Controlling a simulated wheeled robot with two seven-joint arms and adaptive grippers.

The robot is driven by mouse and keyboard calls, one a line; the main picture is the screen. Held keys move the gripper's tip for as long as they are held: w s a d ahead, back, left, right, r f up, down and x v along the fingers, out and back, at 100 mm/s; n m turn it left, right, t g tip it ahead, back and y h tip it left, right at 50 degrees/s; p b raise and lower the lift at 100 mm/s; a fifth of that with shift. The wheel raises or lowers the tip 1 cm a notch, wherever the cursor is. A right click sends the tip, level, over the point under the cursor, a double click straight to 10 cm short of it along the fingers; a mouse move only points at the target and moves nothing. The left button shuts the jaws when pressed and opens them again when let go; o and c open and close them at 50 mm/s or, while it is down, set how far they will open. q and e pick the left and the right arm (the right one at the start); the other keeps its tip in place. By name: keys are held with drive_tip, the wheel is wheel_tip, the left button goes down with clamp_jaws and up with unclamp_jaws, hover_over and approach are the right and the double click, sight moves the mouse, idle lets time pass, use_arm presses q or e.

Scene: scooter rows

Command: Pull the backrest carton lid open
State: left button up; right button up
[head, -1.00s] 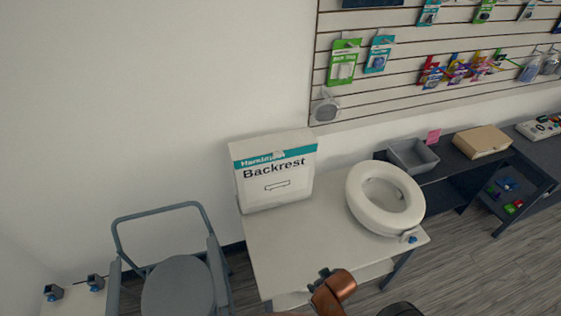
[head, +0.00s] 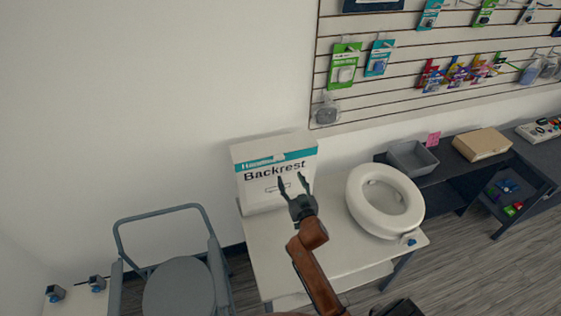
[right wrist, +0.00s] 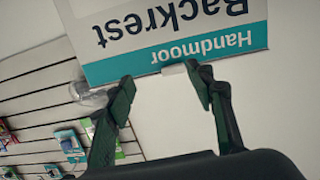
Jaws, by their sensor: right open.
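The white backrest carton (head: 250,199) stands upright on the table against the wall, with a teal band and "Backrest" lettering. Its lid (head: 268,145) looks shut on top. My right gripper (head: 292,178) is open and empty in front of the carton's front face in the head view, its fingers pointing up toward it. In the right wrist view the carton (right wrist: 130,30) appears upside down, and a small pale tab (right wrist: 173,69) at the edge of its teal band lies between and beyond the open fingers (right wrist: 163,88). My left gripper is out of view.
A white raised toilet seat (head: 359,211) sits on the same table (head: 265,250), right of the carton. A grey commode chair (head: 178,285) stands to the left. A grey bin (head: 412,158) and a tan box (head: 482,143) are on the dark shelf at right.

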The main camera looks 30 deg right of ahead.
sight(279, 158)
drive_tip(key=shift+t+y, duration=0.3)
drive_tip(key=shift+t, duration=0.3)
drive_tip(key=w, duration=0.2)
drive_tip(key=w+r, duration=0.1)
drive_tip(key=w, duration=0.2)
drive_tip(key=w+r, duration=0.1)
drive_tip(key=w, duration=0.2)
drive_tip(key=shift+d+r, duration=0.1)
drive_tip(key=shift+d, duration=0.15)
drive_tip(key=shift+x, duration=0.8)
drive_tip(key=shift+c, duration=0.2)
clamp_jaws()
